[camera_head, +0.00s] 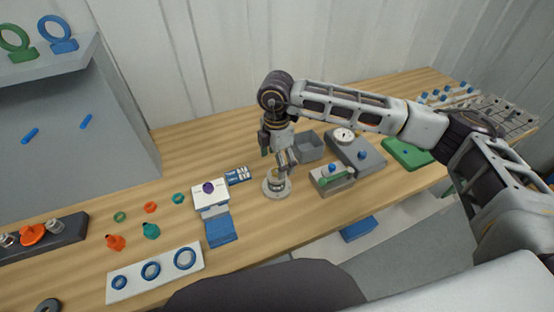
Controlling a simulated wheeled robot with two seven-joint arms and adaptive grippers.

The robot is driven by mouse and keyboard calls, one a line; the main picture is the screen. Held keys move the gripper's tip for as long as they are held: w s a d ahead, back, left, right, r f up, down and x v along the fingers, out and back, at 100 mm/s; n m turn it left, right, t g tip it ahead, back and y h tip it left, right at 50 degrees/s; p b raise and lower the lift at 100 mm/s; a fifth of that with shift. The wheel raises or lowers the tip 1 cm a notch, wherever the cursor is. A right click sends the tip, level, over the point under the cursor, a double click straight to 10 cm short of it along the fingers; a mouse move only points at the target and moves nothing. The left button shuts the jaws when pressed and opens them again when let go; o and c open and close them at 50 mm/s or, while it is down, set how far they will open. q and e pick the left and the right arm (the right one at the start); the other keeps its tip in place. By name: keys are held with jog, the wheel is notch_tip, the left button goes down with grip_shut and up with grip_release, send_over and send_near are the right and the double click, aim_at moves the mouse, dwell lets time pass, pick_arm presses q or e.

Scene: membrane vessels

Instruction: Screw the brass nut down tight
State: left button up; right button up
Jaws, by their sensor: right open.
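My right gripper (278,160) hangs pointing down over a small round vessel (276,190) on the wooden table. It is open, with its fingers just above or around the top of the vessel. A brownish-gold part shows between the fingers and the pale round base; it may be the brass nut, but it is too small and too covered to be sure. I cannot tell whether the fingers touch it. My left gripper is not in view.
A white box with a purple knob (208,188) stands left of the vessel. A grey open bin (309,146) stands behind right, and a grey block with a green handle (331,180) at right. A white plate with blue rings (155,274) lies front left.

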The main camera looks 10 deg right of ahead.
jog(key=shift+n, duration=0.6)
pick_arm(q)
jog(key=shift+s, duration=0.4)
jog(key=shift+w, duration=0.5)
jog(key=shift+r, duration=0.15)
pick_arm(e)
jog(key=shift+n, duration=0.7)
